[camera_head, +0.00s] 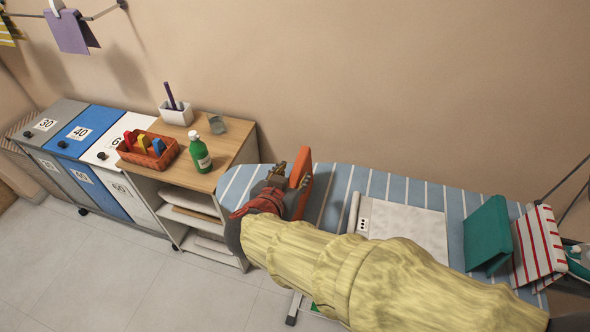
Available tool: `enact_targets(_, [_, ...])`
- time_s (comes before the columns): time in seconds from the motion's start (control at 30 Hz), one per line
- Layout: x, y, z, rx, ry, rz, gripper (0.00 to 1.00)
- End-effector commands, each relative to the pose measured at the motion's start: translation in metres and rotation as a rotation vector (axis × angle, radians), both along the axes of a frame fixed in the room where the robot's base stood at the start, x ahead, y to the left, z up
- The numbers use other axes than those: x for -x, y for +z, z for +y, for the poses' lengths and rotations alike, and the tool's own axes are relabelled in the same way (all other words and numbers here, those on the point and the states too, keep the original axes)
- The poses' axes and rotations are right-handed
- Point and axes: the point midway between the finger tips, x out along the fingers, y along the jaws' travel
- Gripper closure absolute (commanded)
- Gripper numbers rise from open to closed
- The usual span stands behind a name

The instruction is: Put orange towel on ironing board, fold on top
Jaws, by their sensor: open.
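The ironing board (341,185) has a blue cover with white stripes and runs along the wall from the middle to the right. The orange towel (302,163) shows as a narrow upright orange piece over the board's left part, right beside my gripper. Its lower part is hidden behind my gripper and wrist. My gripper (291,181) is open at the towel, over the left end of the board. I cannot tell whether its fingers touch the cloth. My arm in its yellow sleeve covers the board's front edge.
A grey-white panel (412,232) lies mid-board. A teal folded cloth (487,232) and a red-striped cloth (540,243) stand at the right. A wooden-topped shelf (232,144) at left holds a green bottle (199,152) and an orange basket (166,160). Numbered bins stand farther left.

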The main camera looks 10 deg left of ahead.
Motion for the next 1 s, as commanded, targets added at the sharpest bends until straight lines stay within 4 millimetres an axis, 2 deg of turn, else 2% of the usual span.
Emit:
enact_targets(0.03, [0.010,0.010,0.002,-0.001,0.005,0.000,0.60])
enact_targets(0.3, [0.057,0.036,0.005,-0.001,0.004,-0.001,0.60])
enact_targets(0.5, [0.077,0.045,0.006,0.000,0.002,0.000,0.60])
enact_targets(0.87, [0.081,0.046,0.006,-0.003,0.001,-0.001,0.60])
enact_targets(1.0, [0.065,0.062,0.009,-0.065,0.032,-0.019,0.60])
